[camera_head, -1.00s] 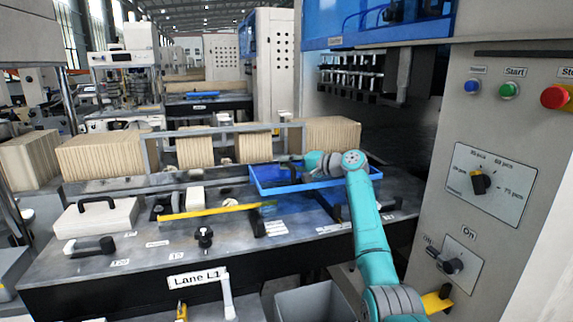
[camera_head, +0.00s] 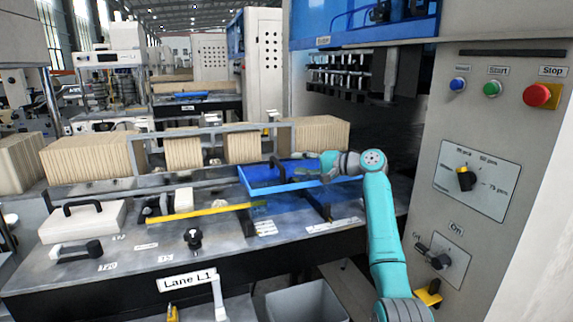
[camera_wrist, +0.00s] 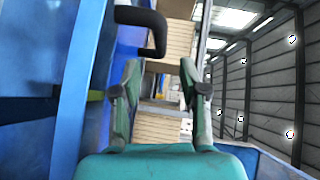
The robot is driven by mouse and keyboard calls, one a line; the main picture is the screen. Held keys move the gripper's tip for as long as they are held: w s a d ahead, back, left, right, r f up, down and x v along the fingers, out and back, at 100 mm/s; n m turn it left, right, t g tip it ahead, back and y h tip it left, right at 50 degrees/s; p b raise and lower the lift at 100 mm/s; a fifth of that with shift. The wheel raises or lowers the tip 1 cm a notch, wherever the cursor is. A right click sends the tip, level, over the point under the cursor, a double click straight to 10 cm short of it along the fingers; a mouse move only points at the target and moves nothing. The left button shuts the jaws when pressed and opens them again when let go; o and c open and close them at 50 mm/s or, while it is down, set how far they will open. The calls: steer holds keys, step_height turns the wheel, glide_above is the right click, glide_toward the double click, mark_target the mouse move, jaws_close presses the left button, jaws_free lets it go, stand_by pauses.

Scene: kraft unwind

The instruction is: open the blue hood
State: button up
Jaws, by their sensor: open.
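The blue hood (camera_head: 262,190) is a shallow blue cover on the grey machine bed, with a dark handle (camera_head: 281,168) on it. In the head view my gripper (camera_head: 326,167) is over the right part of the hood, right of the handle. In the wrist view my gripper (camera_wrist: 158,88) has its two fingers apart with nothing between them. The black handle (camera_wrist: 150,22) shows beyond the fingertips, slightly left of centre, with a visible gap. Blue panels (camera_wrist: 85,70) of the hood fill the left side there. The hood looks closed.
Stacks of kraft sheets (camera_head: 320,137) stand in a grey frame behind the hood. A yellow bar (camera_head: 195,212) and a white cover with a black handle (camera_head: 82,222) lie to the left. A control panel with a red Stop button (camera_head: 536,95) stands right. A grey bin (camera_head: 305,303) is below.

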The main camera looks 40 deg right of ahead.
steer(key=shift+v, duration=1.75)
